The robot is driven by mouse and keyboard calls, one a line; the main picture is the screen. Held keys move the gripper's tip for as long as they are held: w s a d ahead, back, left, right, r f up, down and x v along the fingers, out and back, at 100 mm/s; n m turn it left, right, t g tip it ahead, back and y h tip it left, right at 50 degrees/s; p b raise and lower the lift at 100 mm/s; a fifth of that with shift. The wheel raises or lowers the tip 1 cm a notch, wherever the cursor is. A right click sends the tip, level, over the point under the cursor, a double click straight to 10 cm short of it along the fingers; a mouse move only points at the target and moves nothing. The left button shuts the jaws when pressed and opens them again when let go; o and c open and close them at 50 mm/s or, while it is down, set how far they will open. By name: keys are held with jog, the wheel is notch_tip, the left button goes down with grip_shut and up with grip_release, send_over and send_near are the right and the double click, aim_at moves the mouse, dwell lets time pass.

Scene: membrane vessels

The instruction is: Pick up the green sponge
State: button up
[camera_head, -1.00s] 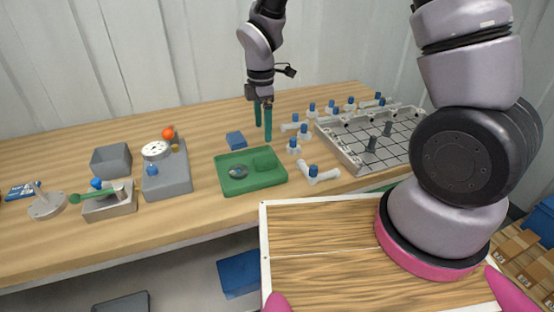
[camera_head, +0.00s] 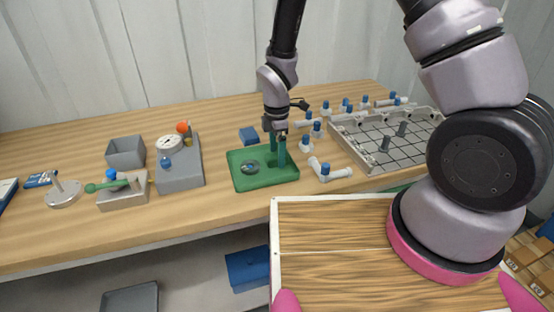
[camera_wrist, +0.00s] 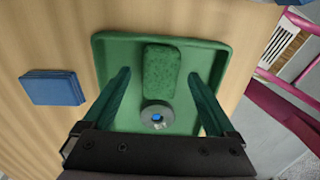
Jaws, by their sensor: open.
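The green sponge (camera_wrist: 161,72) lies in the green tray (camera_wrist: 221,58), as the wrist view shows, next to a round grey disc with a blue centre (camera_wrist: 157,116). In the head view the tray (camera_head: 262,182) sits near the front edge of the bench, and my gripper partly hides the sponge. My gripper (camera_head: 276,156) points down over the tray's right part. In the wrist view my gripper (camera_wrist: 160,88) is open, with one green finger on each side of the sponge and a gap to both. I cannot tell how high the fingertips are above the tray.
A blue block (camera_head: 249,135) lies behind the tray. A grey box with a gauge (camera_head: 180,170) stands to the left. White pipe pieces with blue caps (camera_head: 325,170) and a grid frame (camera_head: 372,150) are to the right.

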aim_at(277, 155)
grip_shut()
notch_tip(277, 155, up, 10)
dwell(0.6)
